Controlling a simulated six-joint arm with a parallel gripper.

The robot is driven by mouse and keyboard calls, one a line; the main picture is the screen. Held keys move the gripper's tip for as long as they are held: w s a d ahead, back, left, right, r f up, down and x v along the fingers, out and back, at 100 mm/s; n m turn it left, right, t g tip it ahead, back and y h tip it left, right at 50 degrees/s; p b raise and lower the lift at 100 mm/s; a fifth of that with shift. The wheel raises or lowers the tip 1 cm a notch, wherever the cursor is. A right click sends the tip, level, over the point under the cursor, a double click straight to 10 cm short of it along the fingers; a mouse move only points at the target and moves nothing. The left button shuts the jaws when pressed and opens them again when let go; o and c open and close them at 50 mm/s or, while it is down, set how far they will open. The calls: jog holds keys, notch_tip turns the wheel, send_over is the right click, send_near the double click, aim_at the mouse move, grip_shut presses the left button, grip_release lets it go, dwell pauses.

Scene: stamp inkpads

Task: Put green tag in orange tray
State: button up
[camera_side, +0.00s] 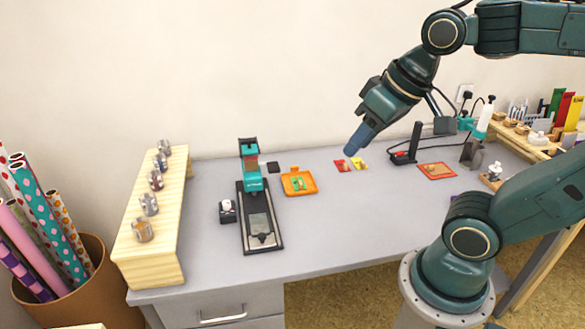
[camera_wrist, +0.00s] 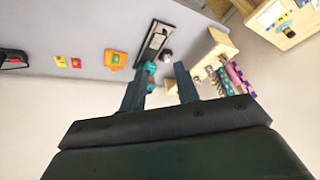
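The green tag (camera_side: 299,184) lies in the orange tray (camera_side: 287,188), which sits on the grey desk right of the teal stamping press. In the wrist view the tray (camera_wrist: 109,65) shows with a small green patch in it, the green tag (camera_wrist: 115,58). My gripper (camera_side: 350,151) hangs in the air above the desk, up and to the right of the tray, apart from it. In the wrist view my gripper (camera_wrist: 161,68) has its two fingers apart with nothing held between them.
A red tag (camera_side: 341,165) and a yellow tag (camera_side: 359,164) lie right of the tray. The teal press (camera_side: 251,170) stands left of it. A red-rimmed tray (camera_side: 437,171) lies further right. A wooden shelf (camera_side: 148,215) with several jars stands at left. The front middle of the desk is clear.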

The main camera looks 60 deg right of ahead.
jog(key=shift+s+a+f+n, duration=0.1)
jog(key=shift+s+f+n, duration=0.1)
jog(key=shift+s+n, duration=0.35)
jog(key=shift+s+a+f+n, duration=0.1)
jog(key=shift+s+f+n, duration=0.15)
jog(key=shift+s, duration=0.55)
dwell(0.4)
